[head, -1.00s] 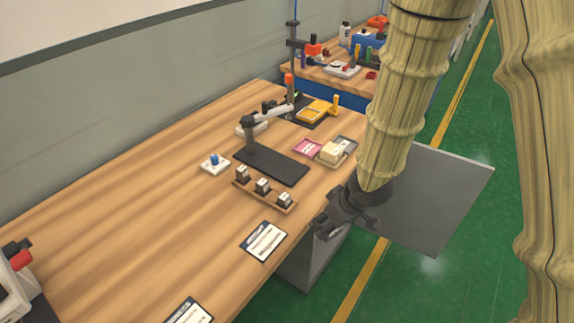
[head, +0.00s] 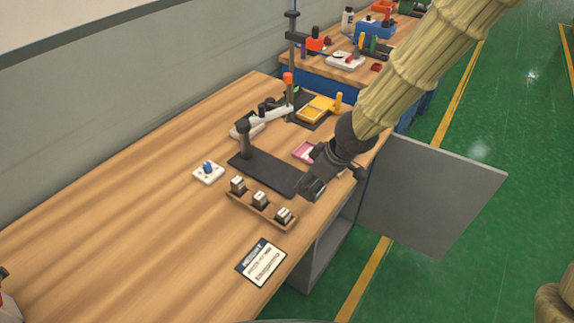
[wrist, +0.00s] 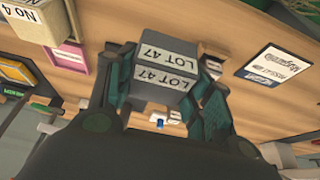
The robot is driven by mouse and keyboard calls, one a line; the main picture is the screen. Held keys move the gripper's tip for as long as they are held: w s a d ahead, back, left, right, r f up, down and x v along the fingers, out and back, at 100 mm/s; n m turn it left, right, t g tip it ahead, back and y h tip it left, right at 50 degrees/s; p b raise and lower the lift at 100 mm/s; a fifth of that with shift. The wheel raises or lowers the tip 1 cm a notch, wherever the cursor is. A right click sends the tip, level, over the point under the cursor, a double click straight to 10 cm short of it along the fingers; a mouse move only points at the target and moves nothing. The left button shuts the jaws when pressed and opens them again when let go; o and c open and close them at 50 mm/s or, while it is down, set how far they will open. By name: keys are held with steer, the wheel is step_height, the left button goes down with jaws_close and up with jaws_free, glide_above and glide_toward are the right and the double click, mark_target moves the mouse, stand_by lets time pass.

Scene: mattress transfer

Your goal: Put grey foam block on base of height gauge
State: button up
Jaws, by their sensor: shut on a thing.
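The grey foam block (wrist: 165,82), marked LOT 47 on two visible faces, sits between the fingers of my gripper in the wrist view. My gripper (head: 313,190) is shut on it; in the head view the block is not clearly distinguishable from the dark fingers. My gripper is over the right end of a flat dark plate (head: 262,172) with a short post and arm at its left end.
A wooden rack (head: 255,207) with three small dark blocks lies in front of the plate. A printed card (head: 262,262) lies nearer. A beige box (wrist: 35,22) shows in the wrist view.

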steer(key=w+a+p, duration=0.1)
steer(key=w+a, duration=0.1)
steer(key=w, duration=0.1)
steer(key=w+a+f+p, duration=0.1)
steer(key=w+a, duration=0.1)
steer(key=w, duration=0.1)
steer(key=w+a+p, duration=0.1)
steer(key=w, duration=0.1)
steer(key=shift+w+a+f, duration=0.2)
steer(key=shift+w+a, duration=0.2)
steer(key=shift+w+a+p, duration=0.3)
steer(key=shift+w+p, duration=0.05)
steer(key=shift+w+a+f, duration=0.15)
steer(key=shift+w+f, duration=0.05)
steer(key=shift+f, duration=1.6)
steer(key=shift+f+b, duration=0.25)
steer(key=shift+b, duration=0.1)
steer(key=o, duration=0.9)
steer(key=shift+r, duration=0.1)
steer(key=shift+o, duration=0.2)
steer(key=shift+r, duration=0.1)
